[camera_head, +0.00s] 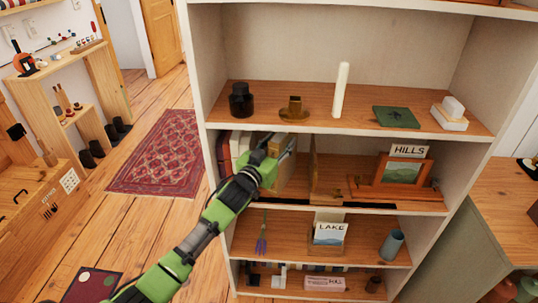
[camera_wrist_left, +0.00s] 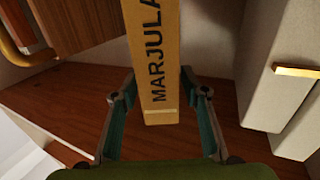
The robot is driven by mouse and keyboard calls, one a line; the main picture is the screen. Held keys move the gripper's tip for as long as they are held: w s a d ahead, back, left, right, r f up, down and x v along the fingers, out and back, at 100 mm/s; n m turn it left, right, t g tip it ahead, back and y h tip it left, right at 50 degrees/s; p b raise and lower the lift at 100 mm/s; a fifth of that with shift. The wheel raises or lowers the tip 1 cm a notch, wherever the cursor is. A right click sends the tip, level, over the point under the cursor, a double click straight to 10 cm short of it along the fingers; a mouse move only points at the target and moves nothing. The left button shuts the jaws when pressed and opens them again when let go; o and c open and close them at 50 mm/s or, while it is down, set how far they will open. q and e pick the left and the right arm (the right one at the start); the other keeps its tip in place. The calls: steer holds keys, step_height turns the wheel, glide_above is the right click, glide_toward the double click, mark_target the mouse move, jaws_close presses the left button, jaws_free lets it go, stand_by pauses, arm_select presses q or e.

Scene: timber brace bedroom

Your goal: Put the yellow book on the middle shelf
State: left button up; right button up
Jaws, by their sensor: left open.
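The yellow book (camera_wrist_left: 157,60), with MARJULA on its spine, stands on the middle shelf (camera_head: 335,196). In the head view the yellow book (camera_head: 287,172) is partly hidden behind my left gripper (camera_head: 277,146). In the left wrist view my left gripper (camera_wrist_left: 155,92) is open, one finger on each side of the book's spine, with gaps visible between fingers and book. My right gripper is not in view.
Pale books (camera_head: 236,148) stand left of the gripper. A thin wooden upright (camera_head: 313,165) and a framed HILLS picture (camera_head: 404,170) stand to the right. The shelf above (camera_head: 345,120) holds a black jar (camera_head: 241,101) and a candle (camera_head: 340,91).

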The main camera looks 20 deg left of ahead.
arm_select(q)
steer(key=s, duration=0.5)
steer(key=s+a, duration=0.1)
steer(key=s, duration=0.2)
steer(key=shift+s, duration=0.35)
